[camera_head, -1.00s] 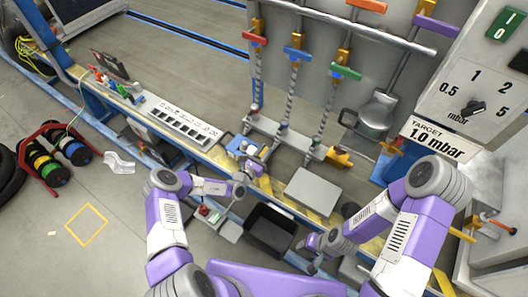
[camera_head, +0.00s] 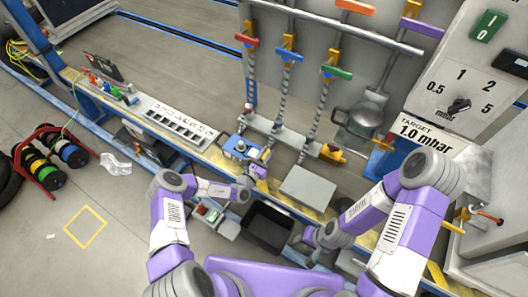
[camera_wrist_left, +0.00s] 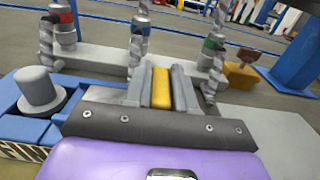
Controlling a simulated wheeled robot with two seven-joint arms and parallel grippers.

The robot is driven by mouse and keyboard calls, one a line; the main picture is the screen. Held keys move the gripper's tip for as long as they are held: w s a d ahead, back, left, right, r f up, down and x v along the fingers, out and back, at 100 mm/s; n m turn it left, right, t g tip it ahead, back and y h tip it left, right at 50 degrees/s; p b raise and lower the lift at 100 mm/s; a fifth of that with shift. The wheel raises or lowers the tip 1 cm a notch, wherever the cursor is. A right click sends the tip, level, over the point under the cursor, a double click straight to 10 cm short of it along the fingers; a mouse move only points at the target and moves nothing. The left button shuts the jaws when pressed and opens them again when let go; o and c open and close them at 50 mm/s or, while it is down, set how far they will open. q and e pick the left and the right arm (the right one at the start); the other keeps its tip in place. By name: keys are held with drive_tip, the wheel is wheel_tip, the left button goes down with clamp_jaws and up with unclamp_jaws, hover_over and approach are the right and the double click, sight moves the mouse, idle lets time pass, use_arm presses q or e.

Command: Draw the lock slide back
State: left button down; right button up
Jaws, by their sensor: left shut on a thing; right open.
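A yellow piece (camera_wrist_left: 161,88), which I take to be the lock slide, stands between the two grey fingers of my left gripper (camera_wrist_left: 162,86) in the left wrist view. The fingers are shut on it. A blue block (camera_wrist_left: 35,128) with a round grey knob (camera_wrist_left: 40,90) is just left of the fingers. In the head view, my left gripper (camera_head: 261,166) is at the bench edge beside the blue block (camera_head: 241,146), and the held piece is too small to make out. My right gripper (camera_head: 312,256) is lower right, open and apart from the bench.
A grey plate (camera_head: 308,187) lies to the right of my left gripper. A black bin (camera_head: 268,226) is below. A dial panel (camera_head: 462,100) is at right.

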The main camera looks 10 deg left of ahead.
use_arm(q)
drive_tip(key=c, duration=1)
unclamp_jaws()
drive_tip(key=p+v, duration=0.2)
drive_tip(key=v, duration=0.5)
drive_tip(key=shift+s+a+p, duration=0.1)
drive_tip(key=shift+s+p, duration=0.15)
drive_tip(key=shift+p, duration=0.05)
